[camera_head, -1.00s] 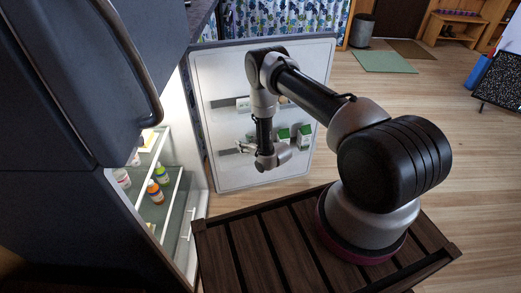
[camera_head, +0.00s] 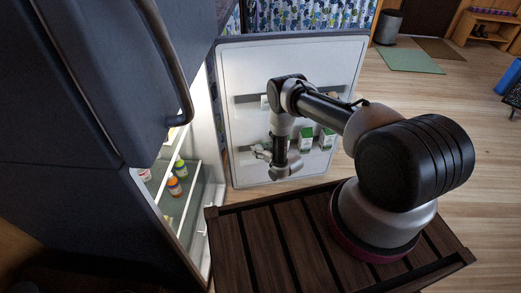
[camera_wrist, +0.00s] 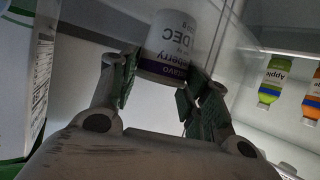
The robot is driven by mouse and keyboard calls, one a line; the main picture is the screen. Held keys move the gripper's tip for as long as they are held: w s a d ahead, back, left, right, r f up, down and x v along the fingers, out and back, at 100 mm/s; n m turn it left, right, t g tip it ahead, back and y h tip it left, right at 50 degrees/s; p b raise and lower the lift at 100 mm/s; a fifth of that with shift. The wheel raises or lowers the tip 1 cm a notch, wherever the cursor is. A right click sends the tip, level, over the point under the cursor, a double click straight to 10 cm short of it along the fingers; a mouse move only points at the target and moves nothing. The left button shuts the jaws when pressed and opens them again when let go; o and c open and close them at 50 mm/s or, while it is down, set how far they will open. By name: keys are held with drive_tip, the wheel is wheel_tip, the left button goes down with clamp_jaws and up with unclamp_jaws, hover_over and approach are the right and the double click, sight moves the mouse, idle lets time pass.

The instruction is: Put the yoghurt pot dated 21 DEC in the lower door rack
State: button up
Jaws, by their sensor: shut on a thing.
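My gripper (camera_head: 262,153) is by the open fridge door, in front of the left part of the lower door rack (camera_head: 246,149) in the head view. In the wrist view my gripper (camera_wrist: 157,90) is shut on a white yoghurt pot (camera_wrist: 172,45) with a purple band. The pot appears upside down in that view, and "DEC" shows on it; I cannot read the day surely. In the head view the pot is too small to make out clearly. Part of the lower rack is hidden behind my arm.
Two green-and-white cartons (camera_head: 306,139) (camera_head: 327,138) stand in the lower rack, right of my gripper. A carton (camera_wrist: 24,70) is close at left in the wrist view. Bottles (camera_head: 180,167) (camera_head: 174,187) stand inside the fridge. The upper door rack (camera_head: 247,99) is above.

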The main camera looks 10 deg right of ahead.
drive_tip(key=o, duration=1.1)
drive_tip(key=v, duration=1.2)
